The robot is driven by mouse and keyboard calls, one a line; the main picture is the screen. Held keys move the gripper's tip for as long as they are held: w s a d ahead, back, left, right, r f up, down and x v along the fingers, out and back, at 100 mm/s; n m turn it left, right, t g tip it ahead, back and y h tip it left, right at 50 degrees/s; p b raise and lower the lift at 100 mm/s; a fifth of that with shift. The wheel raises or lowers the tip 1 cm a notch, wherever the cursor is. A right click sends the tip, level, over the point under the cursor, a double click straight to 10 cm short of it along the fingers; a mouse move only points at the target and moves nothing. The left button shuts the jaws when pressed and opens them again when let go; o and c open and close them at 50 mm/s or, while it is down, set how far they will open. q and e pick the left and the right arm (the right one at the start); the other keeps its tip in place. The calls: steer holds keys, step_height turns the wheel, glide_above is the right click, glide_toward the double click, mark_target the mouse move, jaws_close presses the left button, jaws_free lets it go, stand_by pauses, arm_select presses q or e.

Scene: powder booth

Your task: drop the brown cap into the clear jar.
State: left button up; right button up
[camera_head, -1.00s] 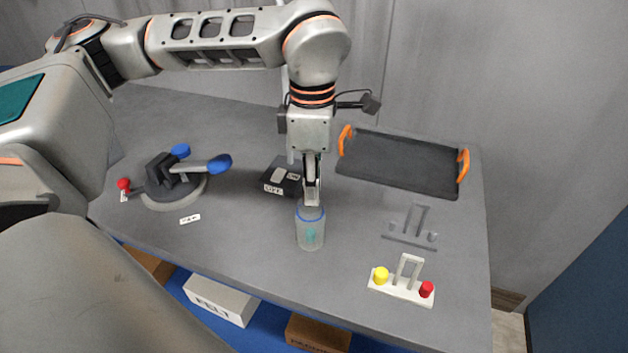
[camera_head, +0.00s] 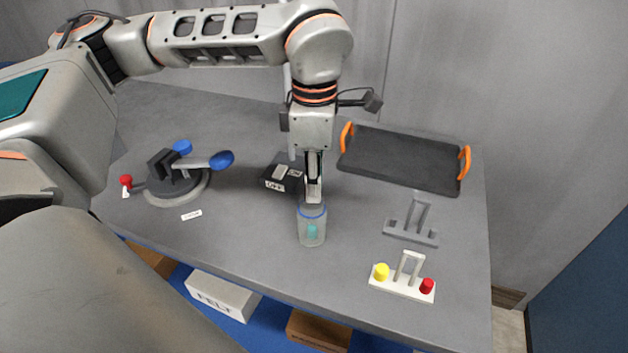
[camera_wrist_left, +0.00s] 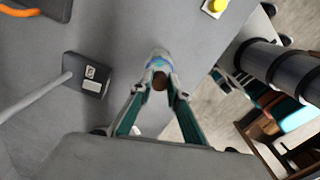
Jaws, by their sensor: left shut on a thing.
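The clear jar (camera_head: 311,232) stands on the grey table, with a blue ring near its top and something teal inside. My left gripper (camera_head: 313,198) points down directly over the jar's mouth. In the left wrist view the gripper (camera_wrist_left: 160,88) is shut on the brown cap (camera_wrist_left: 160,80), held between the fingertips. The jar (camera_wrist_left: 158,60) shows just beyond the cap there. In the head view the cap is hidden by the fingers. I cannot tell whether the cap is above the rim or just inside it. My right gripper is not in view.
A black box marked OFF (camera_head: 283,178) with an upright rod is close behind the jar. A dark tray (camera_head: 400,160) with orange handles lies back right. A white stand (camera_head: 402,287) with yellow and red knobs is front right. A round clamp fixture (camera_head: 176,188) stands left.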

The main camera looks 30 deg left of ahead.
arm_select(q)
steer(key=o, duration=0.8)
steer(key=shift+r, duration=0.1)
